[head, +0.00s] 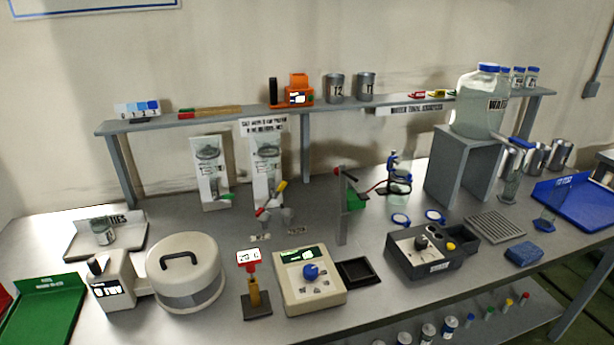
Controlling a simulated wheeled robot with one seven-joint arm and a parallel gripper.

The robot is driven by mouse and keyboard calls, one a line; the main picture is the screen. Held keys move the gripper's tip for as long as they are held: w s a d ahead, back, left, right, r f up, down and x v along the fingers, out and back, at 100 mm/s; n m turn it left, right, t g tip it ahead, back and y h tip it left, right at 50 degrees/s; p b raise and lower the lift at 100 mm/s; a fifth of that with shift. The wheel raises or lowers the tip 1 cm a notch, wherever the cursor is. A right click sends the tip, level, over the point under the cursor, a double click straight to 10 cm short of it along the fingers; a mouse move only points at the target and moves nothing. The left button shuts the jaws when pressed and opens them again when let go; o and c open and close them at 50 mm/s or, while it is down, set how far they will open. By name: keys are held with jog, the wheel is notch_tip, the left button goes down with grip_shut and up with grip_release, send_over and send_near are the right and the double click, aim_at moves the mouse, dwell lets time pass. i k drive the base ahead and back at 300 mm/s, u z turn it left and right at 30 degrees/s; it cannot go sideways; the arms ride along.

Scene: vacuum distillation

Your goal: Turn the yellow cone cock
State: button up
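A yellow handle-like piece (281,186), which looks like the yellow cone cock, sticks up at a tilt in front of the right white panel (267,160) at the back of the bench. Just below it to the left is a small red-tipped piece (262,212), and grey fittings (280,217) sit beneath. The fittings are small, so I cannot tell how the yellow piece is joined to them. My gripper is not in view.
The bench (345,275) is crowded. A white round lidded vessel (186,270), a red-topped stand (249,262), a beige box with a blue knob (309,281) and a green-clamped stand (345,205) stand around the fittings. A shelf (230,118) runs behind.

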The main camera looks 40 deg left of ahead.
aim_at(281, 187)
jog(key=u, duration=0.55)
jog(key=i, duration=0.55)
jog(key=u, duration=0.65)
